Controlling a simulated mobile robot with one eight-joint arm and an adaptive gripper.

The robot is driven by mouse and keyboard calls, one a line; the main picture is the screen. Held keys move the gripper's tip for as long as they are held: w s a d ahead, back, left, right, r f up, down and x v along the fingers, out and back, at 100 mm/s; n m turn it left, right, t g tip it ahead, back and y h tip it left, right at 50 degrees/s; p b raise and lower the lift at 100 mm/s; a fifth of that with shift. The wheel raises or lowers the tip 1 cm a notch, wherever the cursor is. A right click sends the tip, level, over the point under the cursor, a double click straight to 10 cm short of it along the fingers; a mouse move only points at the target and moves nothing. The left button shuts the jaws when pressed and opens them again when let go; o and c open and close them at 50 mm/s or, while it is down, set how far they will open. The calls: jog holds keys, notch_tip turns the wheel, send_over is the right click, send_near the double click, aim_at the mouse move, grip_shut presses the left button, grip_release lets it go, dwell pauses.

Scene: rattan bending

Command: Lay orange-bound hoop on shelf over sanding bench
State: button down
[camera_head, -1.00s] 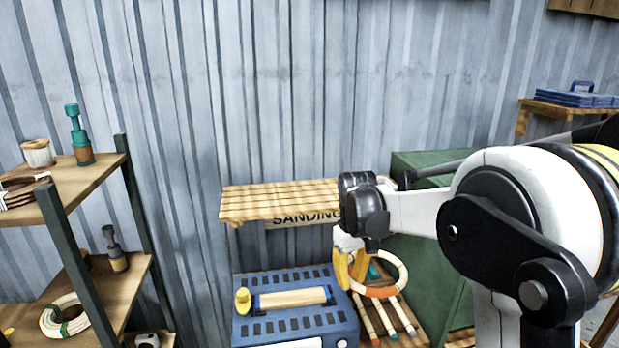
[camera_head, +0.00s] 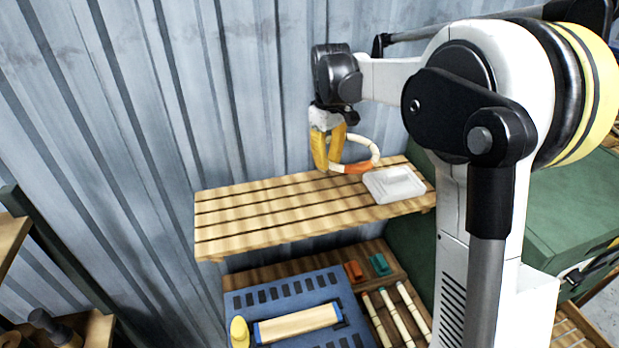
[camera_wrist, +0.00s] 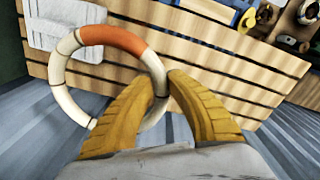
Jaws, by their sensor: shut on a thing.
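The cream hoop with an orange-bound section (camera_head: 358,168) hangs from my gripper (camera_head: 328,168), above the right part of the slatted wooden shelf (camera_head: 262,212). In the wrist view my yellow fingers (camera_wrist: 161,82) are shut on the cream rim of the hoop (camera_wrist: 112,37), beside its orange section. There the hoop overlaps the slats, the white tray and the wall strip behind the shelf. Whether the hoop touches the shelf is not clear.
A white tray (camera_head: 393,184) sits on the shelf's right end. The shelf's left and middle are bare. Below is the sanding bench with a blue block (camera_head: 290,290), a wooden roller and several rods. A green cabinet (camera_head: 555,220) stands right; corrugated wall is behind.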

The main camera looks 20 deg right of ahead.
jog(key=shift+w+a, duration=0.1)
jog(key=shift+w, duration=0.2)
jog(key=p, duration=0.2)
send_over(287, 210)
notch_tip(287, 210, down, 6)
jog(key=shift+f, duration=0.15)
jog(key=shift+s+f, duration=0.1)
jog(key=shift+f, duration=0.15)
notch_tip(287, 210, down, 4)
jog(key=shift+r+p, duration=0.1)
jog(key=shift+p, duration=0.6)
jog(key=shift+f, duration=0.2)
jog(key=c, duration=1.4)
grip_release()
